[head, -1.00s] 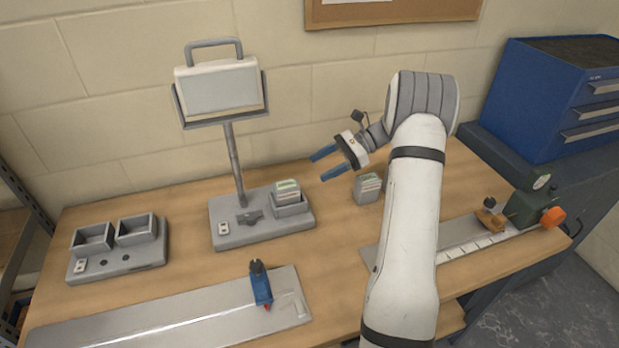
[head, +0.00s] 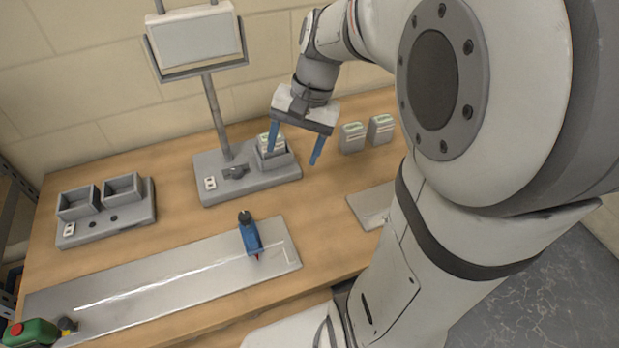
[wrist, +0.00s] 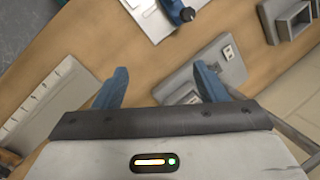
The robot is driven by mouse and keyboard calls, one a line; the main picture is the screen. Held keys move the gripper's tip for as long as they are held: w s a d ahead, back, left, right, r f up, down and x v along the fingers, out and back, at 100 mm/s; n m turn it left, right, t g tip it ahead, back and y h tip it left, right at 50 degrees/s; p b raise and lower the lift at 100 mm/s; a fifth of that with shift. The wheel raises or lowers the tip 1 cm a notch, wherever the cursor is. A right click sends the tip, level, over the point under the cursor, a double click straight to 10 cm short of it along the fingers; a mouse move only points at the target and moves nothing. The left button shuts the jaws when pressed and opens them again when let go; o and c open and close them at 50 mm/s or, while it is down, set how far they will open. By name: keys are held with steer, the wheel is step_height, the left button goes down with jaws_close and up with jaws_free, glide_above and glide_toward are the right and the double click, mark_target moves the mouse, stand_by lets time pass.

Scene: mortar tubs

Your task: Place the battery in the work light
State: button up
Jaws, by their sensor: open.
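The work light (head: 207,115) stands at the back of the bench, with a lamp panel (head: 196,40) on a post above a grey base (head: 205,165). A pale battery (head: 268,146) sits upright in the socket on the right of that base. My gripper (head: 296,143) is open, pointing down beside the socket. Its left blue finger overlaps the battery in the picture; I cannot tell if they touch.
Two more batteries (head: 352,138) (head: 381,130) stand right of the gripper. A grey block with two empty bays (head: 148,208) is at left. A metal plate (head: 180,272) with a blue tool (head: 250,236) lies in front.

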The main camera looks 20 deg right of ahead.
steer(key=s+n+t+h, duration=0.3)
steer(key=s+n, duration=0.3)
steer(key=s, duration=0.3)
steer(key=shift+a+t, duration=0.3)
